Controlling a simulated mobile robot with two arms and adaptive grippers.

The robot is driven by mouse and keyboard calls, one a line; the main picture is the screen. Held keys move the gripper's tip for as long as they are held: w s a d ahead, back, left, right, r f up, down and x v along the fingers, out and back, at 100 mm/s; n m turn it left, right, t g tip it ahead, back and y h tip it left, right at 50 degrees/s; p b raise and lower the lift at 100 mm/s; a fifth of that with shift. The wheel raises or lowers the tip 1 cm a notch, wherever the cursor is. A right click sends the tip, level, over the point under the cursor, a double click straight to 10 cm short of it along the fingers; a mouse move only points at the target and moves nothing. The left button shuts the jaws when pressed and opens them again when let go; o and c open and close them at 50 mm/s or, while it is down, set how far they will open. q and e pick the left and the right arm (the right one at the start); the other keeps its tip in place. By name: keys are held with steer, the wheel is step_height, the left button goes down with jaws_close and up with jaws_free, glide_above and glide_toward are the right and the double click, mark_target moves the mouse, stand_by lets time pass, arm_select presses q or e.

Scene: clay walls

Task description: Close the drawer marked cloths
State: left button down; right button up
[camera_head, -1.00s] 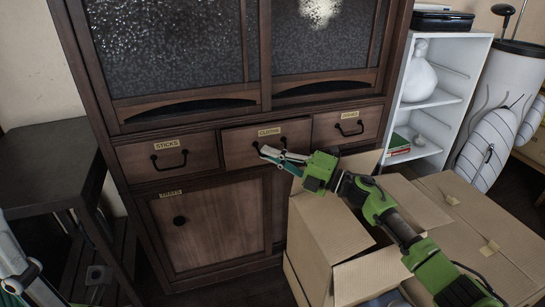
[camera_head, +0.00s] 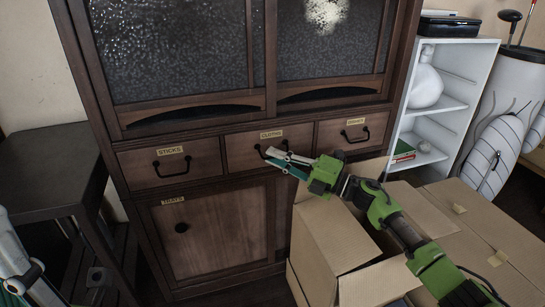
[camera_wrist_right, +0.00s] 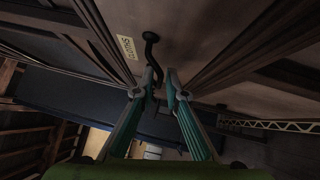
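The drawer marked cloths (camera_head: 243,152) is the middle one of three small drawers in the dark wooden cabinet. Its front looks nearly flush with its neighbours; a small gap is hard to judge. Its black handle (camera_wrist_right: 150,52) and cloths label (camera_wrist_right: 127,47) show in the wrist view. My right gripper (camera_head: 268,156) is at this handle. In the wrist view its fingertips (camera_wrist_right: 160,82) stand a little apart, with the handle's end between them; contact is unclear. Part of what looks like my left gripper (camera_head: 18,270) shows at the lower left edge, its fingertips not clear.
The sticks drawer (camera_head: 198,156) and dishes drawer (camera_head: 338,133) flank it and look shut. An open cardboard box (camera_head: 325,235) stands under my right arm. A white shelf (camera_head: 450,110) is at the right, a dark side table (camera_head: 45,170) at the left.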

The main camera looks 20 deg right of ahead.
steer(key=v, duration=1.1)
steer(key=shift+w, duration=0.1)
